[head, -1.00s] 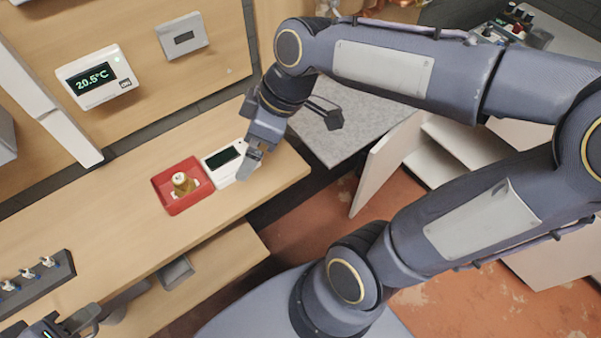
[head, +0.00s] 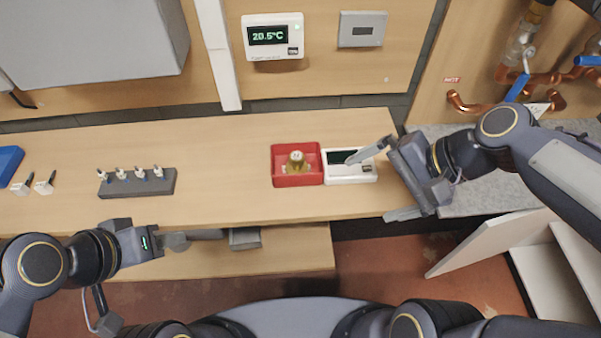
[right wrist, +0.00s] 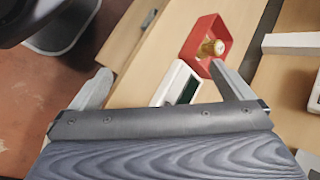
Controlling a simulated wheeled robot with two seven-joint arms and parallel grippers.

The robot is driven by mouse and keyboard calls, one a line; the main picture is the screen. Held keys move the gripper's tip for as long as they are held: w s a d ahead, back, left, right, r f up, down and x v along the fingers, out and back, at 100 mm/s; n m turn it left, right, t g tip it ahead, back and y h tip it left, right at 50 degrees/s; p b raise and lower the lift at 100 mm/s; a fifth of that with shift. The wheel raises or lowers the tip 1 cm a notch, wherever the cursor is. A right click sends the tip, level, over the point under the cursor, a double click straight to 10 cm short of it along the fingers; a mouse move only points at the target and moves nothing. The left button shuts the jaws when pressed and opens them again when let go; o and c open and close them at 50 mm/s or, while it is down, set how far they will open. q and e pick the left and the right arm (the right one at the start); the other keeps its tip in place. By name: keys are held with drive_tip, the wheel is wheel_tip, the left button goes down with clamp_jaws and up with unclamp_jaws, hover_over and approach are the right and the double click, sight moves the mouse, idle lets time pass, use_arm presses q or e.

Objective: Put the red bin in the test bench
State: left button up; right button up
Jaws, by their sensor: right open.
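The red bin (head: 297,181) stands on the wooden bench top, with a brass fitting (head: 296,162) inside it. A white device with a dark display (head: 350,171) lies directly to its right. My right gripper (head: 371,187) is open and empty at the device's right end, one finger over the device and the other near the bench's front edge. In the right wrist view the red bin (right wrist: 190,46) lies beyond the fingertips, past the device (right wrist: 170,80). My left gripper (head: 195,238) is at the bench's front edge, far from the bin; its jaw opening is unclear. I cannot tell which surface is the test bench.
A dark rack with several small fittings (head: 137,186) stands on the left of the bench. A thermostat (head: 273,37) hangs on the wall. A grey speckled surface (head: 470,195) is at right, with copper pipes (head: 480,104) behind. The bench middle is clear.

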sight(296, 156)
drive_tip(key=w+a+f+m+g+y+b, duration=0.1)
drive_tip(key=w+a+m+y, duration=0.1)
drive_tip(key=w+m, duration=0.1)
drive_tip(key=w+a+f+m+y+b, duration=0.1)
drive_tip(key=w+m, duration=0.2)
drive_tip(key=w, duration=0.1)
drive_tip(key=w+a+f+m+g+y+b, duration=0.1)
drive_tip(key=w+a+m+y, duration=0.1)
drive_tip(key=w+m, duration=0.1)
drive_tip(key=shift+w+a+f+g+y, duration=0.15)
drive_tip(key=shift+w+a+g+y, duration=0.2)
drive_tip(key=shift+w, duration=0.35)
drive_tip(key=shift+w+a+m, duration=0.2)
drive_tip(key=shift+m, duration=0.1)
drive_tip(key=x, duration=0.7)
drive_tip(key=shift+a+b, duration=0.35)
drive_tip(key=shift+a, duration=0.05)
drive_tip(key=shift+c, duration=0.4)
drive_tip(key=c, duration=1)
drive_tip(key=shift+c, duration=1.1)
